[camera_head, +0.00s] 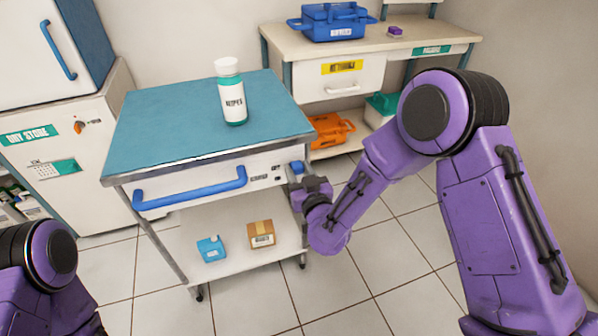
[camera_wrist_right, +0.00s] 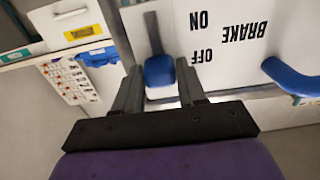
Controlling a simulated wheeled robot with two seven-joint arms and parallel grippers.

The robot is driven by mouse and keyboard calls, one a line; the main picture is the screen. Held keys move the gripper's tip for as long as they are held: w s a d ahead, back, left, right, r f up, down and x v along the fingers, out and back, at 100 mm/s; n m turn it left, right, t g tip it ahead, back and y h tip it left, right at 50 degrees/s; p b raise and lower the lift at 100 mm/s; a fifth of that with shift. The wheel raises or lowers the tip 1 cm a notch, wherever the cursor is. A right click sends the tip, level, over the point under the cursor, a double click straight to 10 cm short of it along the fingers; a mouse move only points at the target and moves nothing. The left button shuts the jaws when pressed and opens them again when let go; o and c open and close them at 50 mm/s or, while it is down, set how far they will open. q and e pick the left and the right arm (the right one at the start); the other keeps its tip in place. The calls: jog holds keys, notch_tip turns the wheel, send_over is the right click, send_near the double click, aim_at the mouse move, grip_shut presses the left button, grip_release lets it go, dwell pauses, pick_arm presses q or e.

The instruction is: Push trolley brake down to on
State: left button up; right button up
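The trolley (camera_head: 190,125) has a blue top and a white front panel. Its brake is a blue knob (camera_head: 297,167) at the right end of that panel, below the top's edge. The right wrist view shows the panel upside down, with the brake knob (camera_wrist_right: 159,72) level with the OFF label (camera_wrist_right: 203,57). A dark slot (camera_wrist_right: 153,33) runs from the knob towards the ON label (camera_wrist_right: 199,20). My right gripper (camera_wrist_right: 158,80) is open, its fingers apart on either side of the knob; contact cannot be told. My left gripper is out of view.
A blue drawer handle (camera_head: 190,188) sticks out left of the brake. A wipes bottle (camera_head: 231,92) stands on the trolley top. A blue container (camera_head: 211,249) and a cardboard box (camera_head: 261,234) are on the lower shelf. A bench (camera_head: 290,40) stands behind.

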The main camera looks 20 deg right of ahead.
grip_shut()
notch_tip(320, 180, down, 4)
jog(key=b, duration=0.3)
jog(key=shift+s+f, duration=0.1)
jog(key=shift+f, duration=0.15)
jog(key=o, duration=0.8)
grip_release()
jog(key=s, duration=1)
jog(key=shift+s+d, duration=0.15)
jog(key=shift+s, duration=0.05)
